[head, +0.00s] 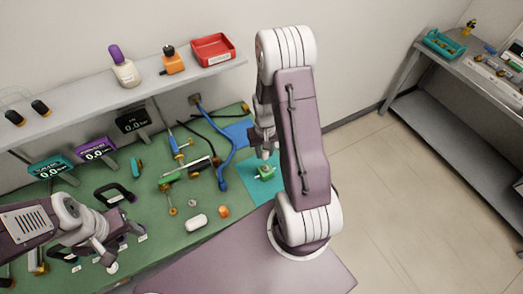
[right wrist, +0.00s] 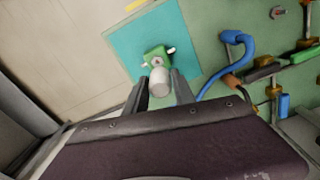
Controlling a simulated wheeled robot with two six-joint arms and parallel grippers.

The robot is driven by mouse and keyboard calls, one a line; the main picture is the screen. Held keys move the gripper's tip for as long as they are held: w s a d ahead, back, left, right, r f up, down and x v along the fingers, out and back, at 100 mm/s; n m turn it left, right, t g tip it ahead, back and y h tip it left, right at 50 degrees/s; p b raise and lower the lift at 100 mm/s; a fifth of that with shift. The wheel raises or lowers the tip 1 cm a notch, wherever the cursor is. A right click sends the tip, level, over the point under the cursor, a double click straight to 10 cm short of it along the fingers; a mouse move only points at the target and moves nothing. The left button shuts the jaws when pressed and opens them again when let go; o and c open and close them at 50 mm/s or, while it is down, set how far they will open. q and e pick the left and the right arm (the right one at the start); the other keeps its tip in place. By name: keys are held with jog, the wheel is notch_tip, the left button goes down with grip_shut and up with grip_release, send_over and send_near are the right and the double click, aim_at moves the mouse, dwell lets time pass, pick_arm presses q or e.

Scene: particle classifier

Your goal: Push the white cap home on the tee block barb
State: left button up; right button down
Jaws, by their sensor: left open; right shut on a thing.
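The green tee block (right wrist: 155,56) sits on a teal pad, with a pale stub sticking out at its side; it also shows in the head view (head: 265,172). The white cap (right wrist: 160,82), a pale cylinder, is held between the fingers of my right gripper (right wrist: 160,76). In the right wrist view the cap overlaps the near edge of the block; I cannot tell whether it touches the barb. In the head view my right gripper (head: 263,143) hangs just above the block. My left gripper (head: 122,228) is open over the mat at the left, away from the block.
The teal pad (right wrist: 122,50) lies at the right end of the green mat (head: 150,215). A blue hose (head: 222,180), fittings and a white rounded piece (head: 196,221) lie left of it. A shelf (head: 90,98) with a red tray (head: 213,50) runs behind.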

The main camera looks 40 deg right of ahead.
jog(key=shift+d+f, duration=0.15)
jog(key=shift+d, duration=0.4)
jog(key=shift+d+f, duration=0.2)
jog(key=shift+f, duration=0.15)
jog(key=b, duration=0.4)
send_over(266, 166)
notch_tip(266, 166, down, 4)
jog(key=shift+a+f, duration=0.1)
jog(key=shift+d+f, duration=0.2)
jog(key=shift+f, duration=0.3)
pick_arm(q)
jog(key=f, duration=0.2)
jog(key=d+f, duration=0.1)
jog(key=f, duration=0.1)
pick_arm(e)
jog(key=shift+a+r, duration=0.1)
jog(key=shift+a, duration=0.05)
pick_arm(q)
jog(key=shift+r, duration=0.2)
pick_arm(e)
jog(key=shift+n, duration=0.3)
pick_arm(q)
jog(key=shift+f+b, duration=1.2)
jog(key=shift+f, duration=0.1)
pick_arm(e)
jog(key=shift+f, duration=1.75)
